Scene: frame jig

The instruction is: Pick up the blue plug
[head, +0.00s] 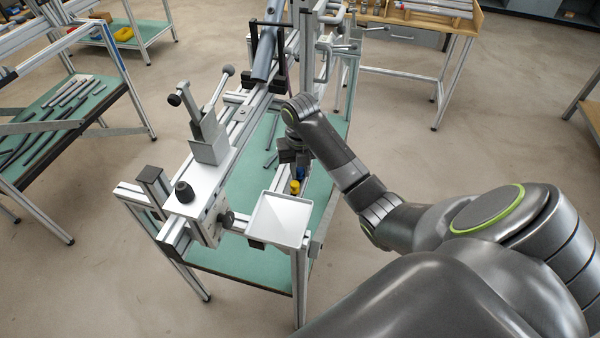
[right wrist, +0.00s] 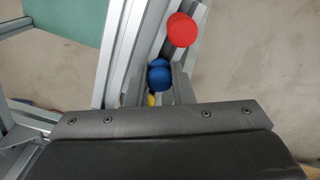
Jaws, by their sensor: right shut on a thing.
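The blue plug (head: 295,187) shows below my right gripper (head: 293,160) in the head view, beside the frame jig. In the right wrist view the blue plug (right wrist: 159,76) sits between the two fingertips of the right gripper (right wrist: 161,84), which is shut on it. Whether the plug is clear of its support cannot be told. My left gripper is not in view.
A yellow plug (head: 300,172) is close by the blue one, and a red plug (right wrist: 182,30) stands just beyond the fingers. A white tray (head: 280,219) is fixed at the jig's near end. The jig's rails (head: 250,140) run close on the left.

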